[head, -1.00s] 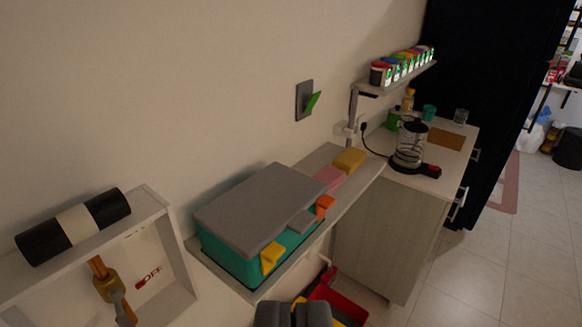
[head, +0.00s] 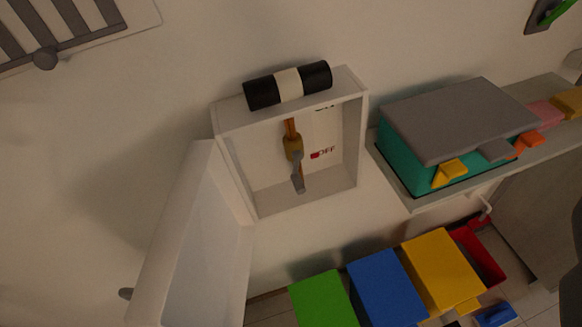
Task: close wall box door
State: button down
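The white wall box (head: 358,130) hangs on the wall in the upper middle of the head view. Its white door (head: 190,240) stands wide open, hinged at the box's left side and swung out toward the lower left. Inside the box are a brass and grey lever (head: 295,155) and a red OFF mark (head: 318,154). My gripper cannot be made out in this view, and nothing is seen touching the door.
A black and white roll (head: 262,93) lies on top of the box. A teal case with a grey lid (head: 455,115) sits on a shelf to the right. Green (head: 322,298), blue (head: 385,290) and yellow (head: 440,270) boxes stand below. A dark shape cuts the right edge.

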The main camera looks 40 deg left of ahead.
aim_at(195, 271)
jog(key=u, duration=0.25)
jog(key=k, duration=1.9)
jog(key=u, duration=0.45)
jog(key=i, duration=1)
jog(key=u, duration=0.05)
